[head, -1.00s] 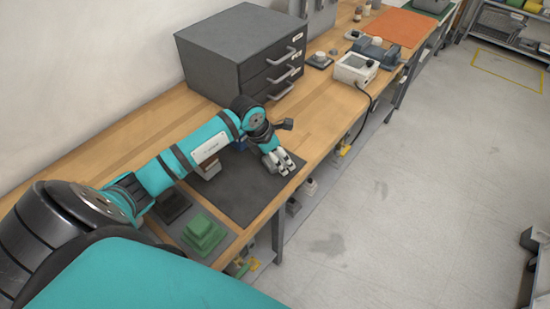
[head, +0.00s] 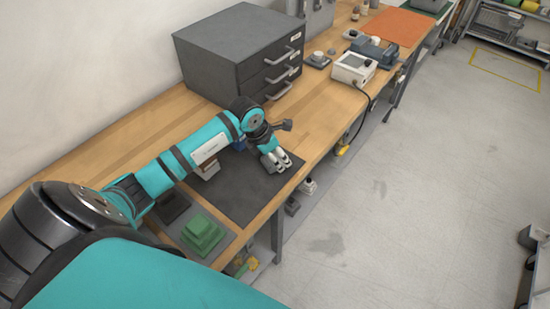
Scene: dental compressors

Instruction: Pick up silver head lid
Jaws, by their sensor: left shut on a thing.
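My left gripper (head: 277,164) is over the front part of the dark mat (head: 240,194), near the table's front edge. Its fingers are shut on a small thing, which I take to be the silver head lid. The fingers hide most of it, and I cannot tell how far it is above the mat. My right gripper is not in view.
A green stepped block (head: 203,234) sits on a grey tray left of the mat. A brown and white item (head: 208,170) and a blue item lie partly hidden by my arm. A grey drawer cabinet (head: 215,68) stands behind. A white device (head: 353,69) stands farther right.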

